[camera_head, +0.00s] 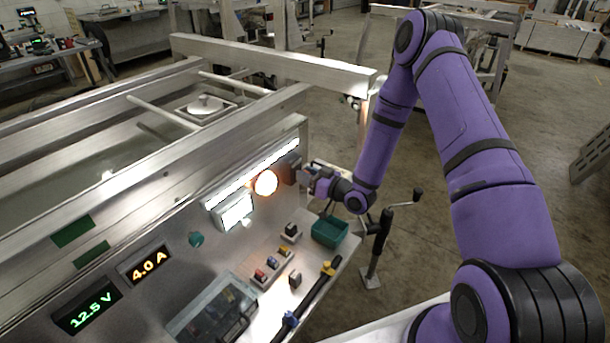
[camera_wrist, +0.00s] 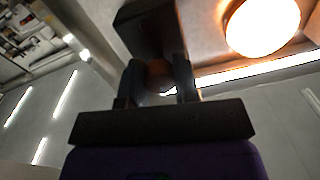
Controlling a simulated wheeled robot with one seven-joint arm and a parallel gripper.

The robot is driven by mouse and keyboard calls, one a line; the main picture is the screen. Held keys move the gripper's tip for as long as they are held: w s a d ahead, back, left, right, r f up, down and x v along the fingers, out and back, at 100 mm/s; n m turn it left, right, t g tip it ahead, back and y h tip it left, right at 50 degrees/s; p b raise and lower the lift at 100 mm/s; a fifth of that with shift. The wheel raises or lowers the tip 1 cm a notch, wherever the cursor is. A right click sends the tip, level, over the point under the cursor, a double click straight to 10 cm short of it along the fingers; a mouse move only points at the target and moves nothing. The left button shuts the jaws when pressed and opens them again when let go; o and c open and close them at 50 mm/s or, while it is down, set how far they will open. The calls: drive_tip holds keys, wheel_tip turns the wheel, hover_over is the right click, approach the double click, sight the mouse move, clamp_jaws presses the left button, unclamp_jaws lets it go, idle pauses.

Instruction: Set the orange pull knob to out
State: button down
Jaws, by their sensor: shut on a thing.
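The orange pull knob (camera_wrist: 159,74) looks dark brownish orange in the wrist view. It sits between the two fingers of my gripper (camera_wrist: 158,82), in front of a dark block (camera_wrist: 150,28) on the panel. My gripper is shut on the knob. In the head view my gripper (camera_head: 305,175) is at the right end of the upright panel, against the dark block, and the knob is hidden there. I cannot tell how far the knob stands out from its block.
A glowing round lamp (camera_head: 265,183) and a lit white display (camera_head: 235,212) are left of my gripper. Below are a green bin (camera_head: 329,231), several small switches and a black bar with a yellow clip (camera_head: 327,268).

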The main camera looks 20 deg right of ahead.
drive_tip(key=v, duration=0.2)
drive_tip(key=shift+s+d, duration=0.2)
drive_tip(key=shift+s, duration=0.1)
drive_tip(key=c, duration=0.8)
unclamp_jaws()
drive_tip(key=shift+c, duration=0.2)
drive_tip(key=v, duration=1.1)
